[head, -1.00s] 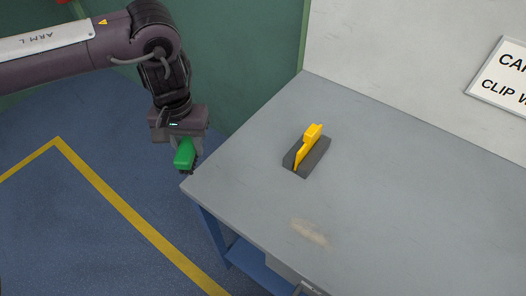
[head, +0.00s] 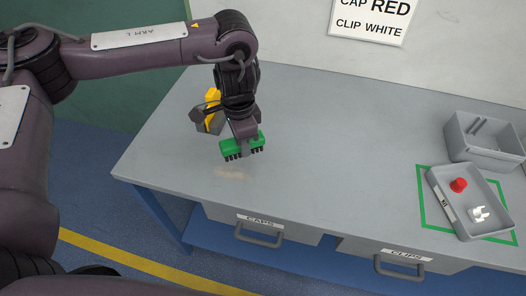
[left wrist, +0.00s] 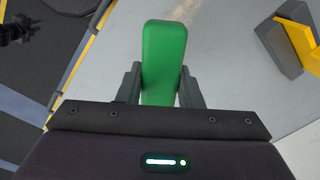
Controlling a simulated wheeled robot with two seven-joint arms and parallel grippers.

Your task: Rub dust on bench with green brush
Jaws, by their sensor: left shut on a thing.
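The green brush (head: 240,147) has dark bristles that point down. My left gripper (head: 246,139) is shut on it, just above the bench (head: 320,140). The brush also shows between the fingers in the left wrist view (left wrist: 164,62). A pale tan dust patch (head: 231,173) lies on the bench, just in front of and below the bristles in the head view. I cannot tell whether the bristles touch the bench. My right gripper is not in view.
A yellow-handled tool on a grey block (head: 212,105) stands behind my left wrist. At the right are a grey kit tray (head: 449,206) with a red cap (head: 458,185) and a white clip (head: 479,213), and a grey bin (head: 487,150). Drawers (head: 259,224) sit under the front edge.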

